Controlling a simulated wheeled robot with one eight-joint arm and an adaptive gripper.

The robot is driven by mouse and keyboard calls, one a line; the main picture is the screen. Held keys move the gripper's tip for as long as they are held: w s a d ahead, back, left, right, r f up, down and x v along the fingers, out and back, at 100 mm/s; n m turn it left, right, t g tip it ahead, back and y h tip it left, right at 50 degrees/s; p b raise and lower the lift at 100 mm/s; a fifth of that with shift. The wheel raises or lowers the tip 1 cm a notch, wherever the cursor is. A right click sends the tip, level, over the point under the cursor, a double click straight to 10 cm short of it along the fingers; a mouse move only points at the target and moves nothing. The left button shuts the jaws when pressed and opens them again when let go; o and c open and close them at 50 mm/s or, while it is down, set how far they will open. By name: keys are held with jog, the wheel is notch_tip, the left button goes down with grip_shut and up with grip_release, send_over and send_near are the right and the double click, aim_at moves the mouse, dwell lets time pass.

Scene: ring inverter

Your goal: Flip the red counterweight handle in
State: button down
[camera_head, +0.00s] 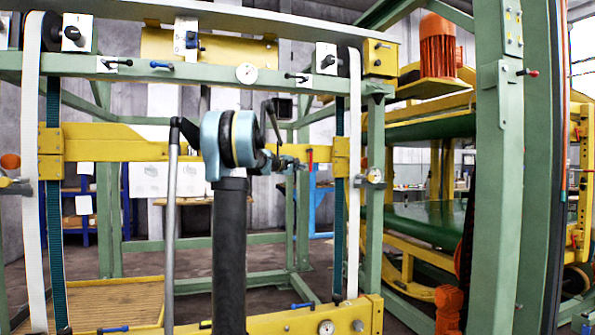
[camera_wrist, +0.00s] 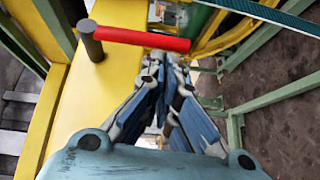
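The red counterweight handle (camera_wrist: 140,38) is a red bar running sideways from a grey upright post (camera_wrist: 90,40) on a yellow beam in the wrist view. In the head view the handle (camera_head: 309,158) is small and upright, just right of my gripper (camera_head: 293,164). My gripper (camera_wrist: 168,62) has its blue-padded fingers drawn close together, with no object seen between them. Its tips are close to the handle's free right end in the wrist view. I cannot tell whether they touch it.
The yellow crossbeam (camera_head: 115,143) spans the green frame (camera_head: 110,225). A white strap (camera_head: 354,190) and a dark green belt (camera_head: 340,200) hang right of my gripper. In the wrist view a belt (camera_wrist: 285,18) crosses the top right, and green bars stand at right.

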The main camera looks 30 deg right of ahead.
jog(key=w+a+f+v, duration=0.1)
jog(key=w+v, duration=0.1)
jog(key=v, duration=1)
jog(key=shift+w+a, duration=0.15)
jog(key=shift+w, duration=0.05)
